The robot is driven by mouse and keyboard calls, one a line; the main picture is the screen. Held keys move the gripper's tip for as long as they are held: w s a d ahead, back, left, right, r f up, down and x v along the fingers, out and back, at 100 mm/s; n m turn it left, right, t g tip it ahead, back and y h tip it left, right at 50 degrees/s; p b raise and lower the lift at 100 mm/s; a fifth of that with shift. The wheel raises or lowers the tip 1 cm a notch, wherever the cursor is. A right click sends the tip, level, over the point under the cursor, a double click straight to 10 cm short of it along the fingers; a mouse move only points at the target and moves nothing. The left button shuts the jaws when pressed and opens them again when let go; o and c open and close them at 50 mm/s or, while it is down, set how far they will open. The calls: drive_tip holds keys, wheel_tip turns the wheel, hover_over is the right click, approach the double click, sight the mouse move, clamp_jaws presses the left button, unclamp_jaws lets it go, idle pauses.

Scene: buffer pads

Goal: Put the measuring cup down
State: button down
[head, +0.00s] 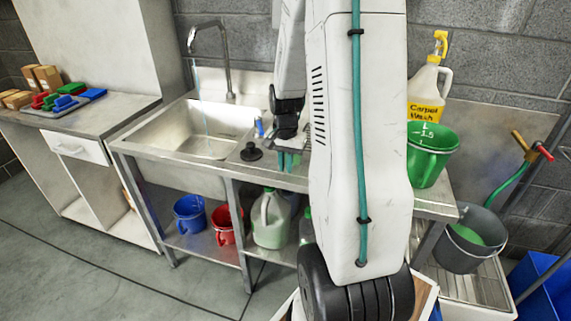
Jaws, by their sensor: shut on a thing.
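A green measuring cup (432,154) with white markings shows just right of my arm, at the right end of the steel counter. It looks upright, and my arm hides its left edge. I cannot tell whether its base touches the counter. My wrist shows in part left of the big white arm link, over the counter. The jaws of my gripper are hidden behind that link, so their grip on the cup is not visible.
A yellow-topped Carpet Wash bottle (428,88) stands behind the cup. The sink (205,130) with its tap is at left. A grey bucket (472,240) is at lower right. Blue (189,215) and red (226,228) buckets and jugs (271,220) stand on the lower shelf.

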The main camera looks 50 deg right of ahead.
drive_tip(key=shift+f, duration=0.15)
drive_tip(key=c, duration=1.5)
unclamp_jaws()
